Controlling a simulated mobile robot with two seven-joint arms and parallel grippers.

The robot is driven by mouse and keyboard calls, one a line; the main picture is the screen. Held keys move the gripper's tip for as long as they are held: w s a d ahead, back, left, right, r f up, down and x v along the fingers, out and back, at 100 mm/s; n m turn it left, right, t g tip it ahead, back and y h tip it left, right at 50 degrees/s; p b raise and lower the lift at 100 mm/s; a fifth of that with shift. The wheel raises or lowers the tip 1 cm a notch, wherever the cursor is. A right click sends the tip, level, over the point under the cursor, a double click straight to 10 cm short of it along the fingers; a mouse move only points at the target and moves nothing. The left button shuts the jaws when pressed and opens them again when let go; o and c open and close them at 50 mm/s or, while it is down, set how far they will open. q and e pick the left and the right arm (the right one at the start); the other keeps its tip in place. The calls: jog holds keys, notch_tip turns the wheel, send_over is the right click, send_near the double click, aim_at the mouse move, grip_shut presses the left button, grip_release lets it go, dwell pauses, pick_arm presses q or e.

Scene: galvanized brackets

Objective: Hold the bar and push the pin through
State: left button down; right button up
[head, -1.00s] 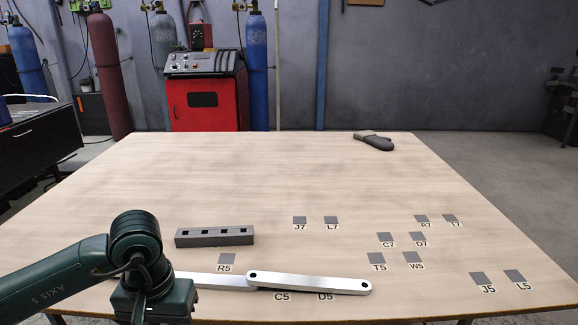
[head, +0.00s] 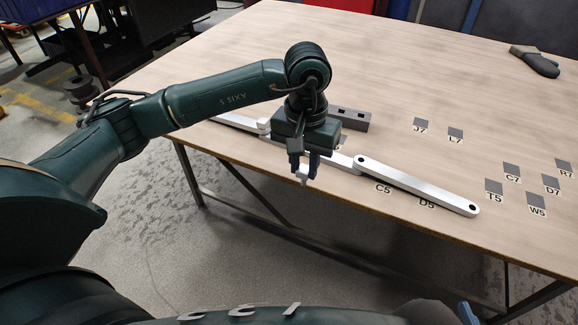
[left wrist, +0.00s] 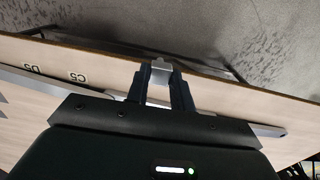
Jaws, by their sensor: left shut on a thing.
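Two flat silver bars lie end to end along the table's front edge in the head view. The right bar (head: 420,188) has a dark hole at each end, and its left end overlaps the left bar (head: 338,159). My left gripper (head: 304,171) points down near the table edge, in front of the left bar. It is shut on a small pale metal piece, apparently the pin (head: 302,177); the piece also shows between the fingers in the left wrist view (left wrist: 161,67). A small blue part at the bottom right may be my right gripper (head: 467,313); its jaws cannot be made out.
A grey block with square holes (head: 350,118) stands behind the left gripper, partly hidden. A pale raised piece (head: 263,126) sits by the left bar. Labelled dark squares, such as J7 (head: 421,125), mark the table.

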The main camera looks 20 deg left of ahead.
pick_arm(q)
jog(key=w+d+r, duration=0.6)
jog(key=w+d, duration=0.3)
jog(key=w, duration=0.3)
jog(key=shift+s+a+f, duration=0.1)
jog(key=shift+f, duration=2.5)
pick_arm(e)
jog(key=shift+w, duration=0.1)
